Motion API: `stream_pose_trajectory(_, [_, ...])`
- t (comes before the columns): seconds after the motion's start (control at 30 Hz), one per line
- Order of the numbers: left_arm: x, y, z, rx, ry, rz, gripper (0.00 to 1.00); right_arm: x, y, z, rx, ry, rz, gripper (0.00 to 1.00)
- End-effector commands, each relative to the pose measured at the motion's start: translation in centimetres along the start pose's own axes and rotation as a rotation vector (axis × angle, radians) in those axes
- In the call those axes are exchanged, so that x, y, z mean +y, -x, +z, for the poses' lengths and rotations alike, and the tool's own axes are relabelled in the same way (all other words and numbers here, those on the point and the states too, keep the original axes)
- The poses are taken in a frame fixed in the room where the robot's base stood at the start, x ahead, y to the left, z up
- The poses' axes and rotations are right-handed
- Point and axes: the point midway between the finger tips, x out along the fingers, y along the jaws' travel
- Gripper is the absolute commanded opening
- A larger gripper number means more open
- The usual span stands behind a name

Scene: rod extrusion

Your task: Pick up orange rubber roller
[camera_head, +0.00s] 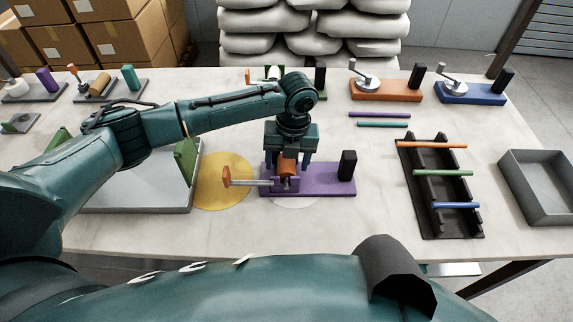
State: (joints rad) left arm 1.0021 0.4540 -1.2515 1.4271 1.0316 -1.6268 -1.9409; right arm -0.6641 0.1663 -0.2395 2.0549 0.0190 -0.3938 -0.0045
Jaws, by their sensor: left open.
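My left gripper (291,163) points straight down over a purple-based fixture (320,187) near the middle of the table. It is open, its two dark teal fingers on either side of an orange piece (287,169) that appears to be the orange rubber roller. The roller is partly covered by the gripper, and I cannot tell whether a finger touches it. A silver shaft runs left from the fixture to an upright orange handle (227,176). A black block (347,164) stands on the fixture's right end. My right gripper is not in view.
A yellow disc (222,182) lies left of the fixture. A black rack (432,215) with orange, green and blue rods stands to the right, beside a grey bin (540,185). Orange (386,91) and blue (470,93) fixtures stand behind. The front table strip is bare.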

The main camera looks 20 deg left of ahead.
Motion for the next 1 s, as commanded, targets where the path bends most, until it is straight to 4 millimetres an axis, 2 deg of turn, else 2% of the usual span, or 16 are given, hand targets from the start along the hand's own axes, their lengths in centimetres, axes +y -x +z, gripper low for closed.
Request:
stream_pose_trajectory(0.1, [0.00,-0.98,-0.03,0.000,-0.001,0.000,0.65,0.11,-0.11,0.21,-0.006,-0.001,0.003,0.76])
stream_pose_trajectory(0.37, [-0.02,-1.11,-0.01,-0.001,-0.001,-0.001,0.64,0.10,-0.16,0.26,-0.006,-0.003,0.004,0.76])
stream_pose_trajectory(0.9, [-0.01,-1.06,0.01,-0.001,-0.001,-0.001,0.20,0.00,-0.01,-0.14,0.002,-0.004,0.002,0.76])
stream_pose_trajectory(1.0, [-0.02,-1.03,0.03,-0.002,-0.001,-0.001,0.15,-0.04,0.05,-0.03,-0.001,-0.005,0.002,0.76])
